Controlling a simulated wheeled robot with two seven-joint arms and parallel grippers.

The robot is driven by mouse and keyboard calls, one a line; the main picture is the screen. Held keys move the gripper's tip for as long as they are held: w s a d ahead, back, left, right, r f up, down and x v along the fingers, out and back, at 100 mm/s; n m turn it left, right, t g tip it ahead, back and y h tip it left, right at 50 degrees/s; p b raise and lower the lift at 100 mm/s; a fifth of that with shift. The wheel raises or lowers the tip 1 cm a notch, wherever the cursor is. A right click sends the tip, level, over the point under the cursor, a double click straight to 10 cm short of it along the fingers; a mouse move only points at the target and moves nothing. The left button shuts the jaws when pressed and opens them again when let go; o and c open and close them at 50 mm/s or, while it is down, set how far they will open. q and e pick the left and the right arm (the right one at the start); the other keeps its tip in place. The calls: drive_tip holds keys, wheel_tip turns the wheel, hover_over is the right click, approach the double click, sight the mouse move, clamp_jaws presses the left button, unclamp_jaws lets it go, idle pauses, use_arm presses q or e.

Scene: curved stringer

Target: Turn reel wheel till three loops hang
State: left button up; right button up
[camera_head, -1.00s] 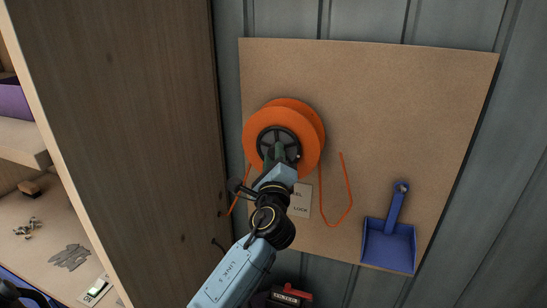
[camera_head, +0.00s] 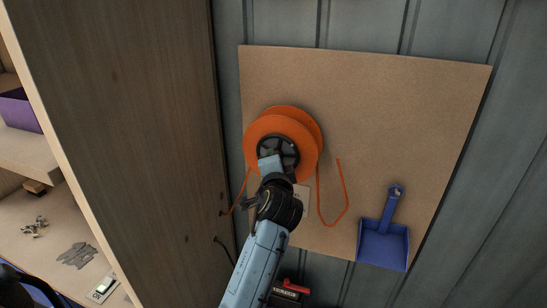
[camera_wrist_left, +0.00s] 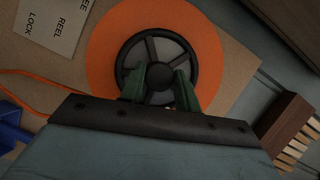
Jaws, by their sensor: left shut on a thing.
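The orange reel (camera_head: 300,122) with its dark spoked wheel (camera_head: 288,148) is mounted on a tan board (camera_head: 410,110). My left gripper (camera_head: 272,163) is in front of the wheel, its fingers mostly hidden by my wrist there. In the left wrist view my left gripper (camera_wrist_left: 158,82) has its green fingers at the wheel (camera_wrist_left: 135,48), one on each side near the hub, shut on part of it. One loop of orange line (camera_head: 346,205) hangs right of the reel; another stretch (camera_head: 243,190) runs down at left. My right gripper is out of view.
A label (camera_head: 302,196) sits under the reel, partly hidden by my arm. A blue dustpan (camera_head: 384,242) hangs at right. A wooden cabinet side (camera_head: 120,120) stands close at left. A red-and-black object (camera_head: 289,291) is below.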

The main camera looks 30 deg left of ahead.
use_arm(q)
drive_tip(key=shift+n+g+h, duration=0.4)
drive_tip(key=shift+n+h, duration=0.3)
drive_tip(key=shift+n, duration=0.9)
drive_tip(key=o, duration=1)
drive_tip(key=shift+s+r, duration=0.1)
drive_tip(key=b+v, duration=0.1)
drive_tip(key=v, duration=1.2)
drive_tip(key=shift+s+b, duration=0.15)
drive_tip(key=shift+b, duration=0.25)
